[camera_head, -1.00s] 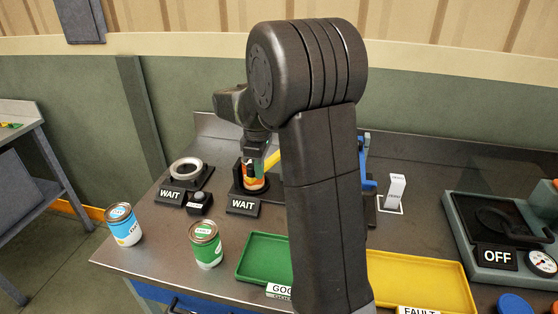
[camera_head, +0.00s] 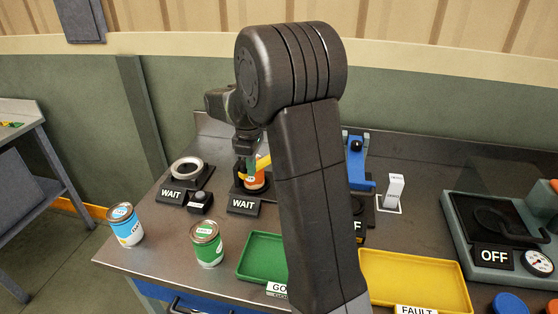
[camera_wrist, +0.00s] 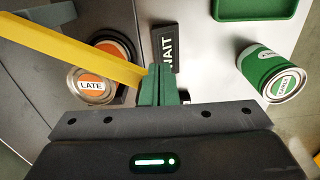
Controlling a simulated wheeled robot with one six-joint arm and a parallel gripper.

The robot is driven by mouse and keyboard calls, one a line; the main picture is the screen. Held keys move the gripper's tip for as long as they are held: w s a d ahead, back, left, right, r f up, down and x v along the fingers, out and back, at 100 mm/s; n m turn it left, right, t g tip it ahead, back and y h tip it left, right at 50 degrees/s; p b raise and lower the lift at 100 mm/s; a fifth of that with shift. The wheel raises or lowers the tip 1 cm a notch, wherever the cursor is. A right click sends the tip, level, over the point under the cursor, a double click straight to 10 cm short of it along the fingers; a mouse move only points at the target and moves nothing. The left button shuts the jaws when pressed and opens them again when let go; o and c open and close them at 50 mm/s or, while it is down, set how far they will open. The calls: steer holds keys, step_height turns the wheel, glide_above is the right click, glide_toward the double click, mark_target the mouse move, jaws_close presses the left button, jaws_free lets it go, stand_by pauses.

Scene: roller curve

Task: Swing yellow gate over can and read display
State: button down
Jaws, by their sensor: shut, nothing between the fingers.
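The yellow gate (camera_head: 263,162) shows as a bar in the head view, partly hidden by my arm. In the wrist view the gate (camera_wrist: 85,48) runs from the upper left to my fingertips, crossing beside and partly above the orange can (camera_wrist: 92,85), whose lid reads LATE. The can (camera_head: 255,181) stands in a dark round holder. My gripper (camera_head: 243,172) is shut and empty; its green fingers (camera_wrist: 158,85) are at the gate's free end, and I cannot tell whether they touch it. The display (camera_head: 243,204) in front of the can reads WAIT.
A ring fixture (camera_head: 187,169) with another WAIT sign (camera_head: 171,193) stands left. A blue-white can (camera_head: 125,226) and a green can (camera_head: 207,245) stand at the front. A green tray (camera_head: 249,270), a yellow tray (camera_head: 415,282) and a grey device reading OFF (camera_head: 494,257) lie rightward.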

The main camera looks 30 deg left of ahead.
steer(key=shift+w+a, duration=0.1)
steer(key=shift+a, duration=0.6)
steer(key=shift+p, duration=0.3)
steer(key=shift+w+a+p, duration=0.3)
steer(key=shift+a+p, duration=0.2)
steer(key=shift+a, duration=0.3)
steer(key=shift+w+a+p, duration=0.25)
steer(key=shift+a+p, duration=0.25)
steer(key=shift+a, duration=0.3)
steer(key=shift+w+a+p, duration=0.45)
steer(key=shift+a+p, duration=0.1)
steer(key=shift+a, duration=0.2)
steer(key=shift+w+a+p, duration=0.4)
steer(key=shift+a+p, duration=0.15)
steer(key=shift+a, duration=0.15)
